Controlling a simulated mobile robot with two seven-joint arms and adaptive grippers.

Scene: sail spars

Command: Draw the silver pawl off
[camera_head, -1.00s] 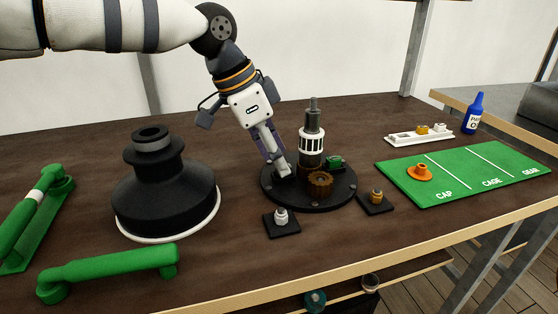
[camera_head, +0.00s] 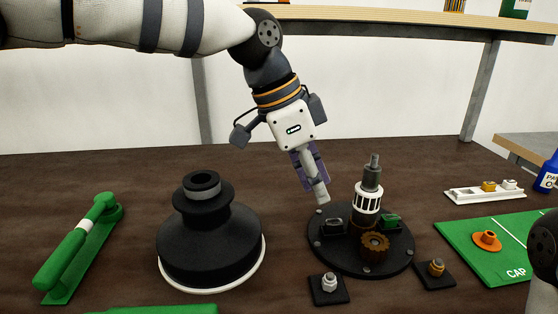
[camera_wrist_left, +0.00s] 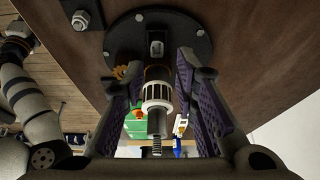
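The silver pawl (camera_head: 333,228) appears to be the small grey piece at the left of the round black base (camera_head: 350,262); it also shows in the left wrist view (camera_wrist_left: 156,48). A green piece (camera_head: 390,221) sits right of the central post with its white cage (camera_head: 367,198). My left gripper (camera_head: 320,198) is just above and left of the pawl, tilted downward. In the left wrist view its purple-padded fingers (camera_wrist_left: 157,100) are wide apart, with nothing held between them. My right gripper is not in view.
A brown gear (camera_head: 375,246) is at the base's front. Two small black plates with a silver nut (camera_head: 329,282) and a brass fitting (camera_head: 436,268) lie before it. A black winch drum (camera_head: 211,250) and green handle (camera_head: 75,250) stand left; a green mat (camera_head: 480,262) lies right.

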